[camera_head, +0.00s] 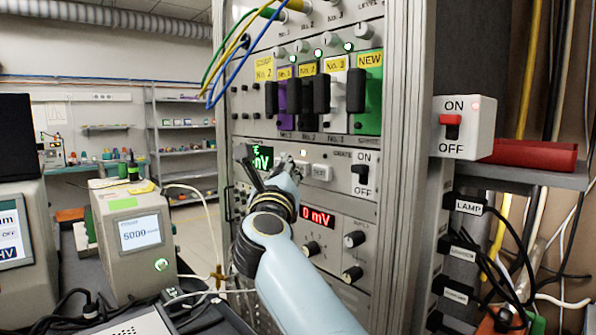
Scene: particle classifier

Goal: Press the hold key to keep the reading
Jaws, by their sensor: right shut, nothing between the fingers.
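The rack panel (345,205) holds a row of small white keys. One key (321,171) shows just right of my right gripper (286,161), and another pale key (302,166) is partly covered by it. Their lettering is too small to read, so I cannot tell which is the hold key. My right gripper is shut and empty, with its tips at or very near the key row; contact is unclear. A green-lit display (262,157) is partly hidden behind the gripper. A red display (318,217) below reads 0 mV. My left gripper is not in view.
An ON/OFF switch (361,174) sits right of the keys. A bench meter (140,232) stands left. A second ON/OFF box (458,127) is right.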

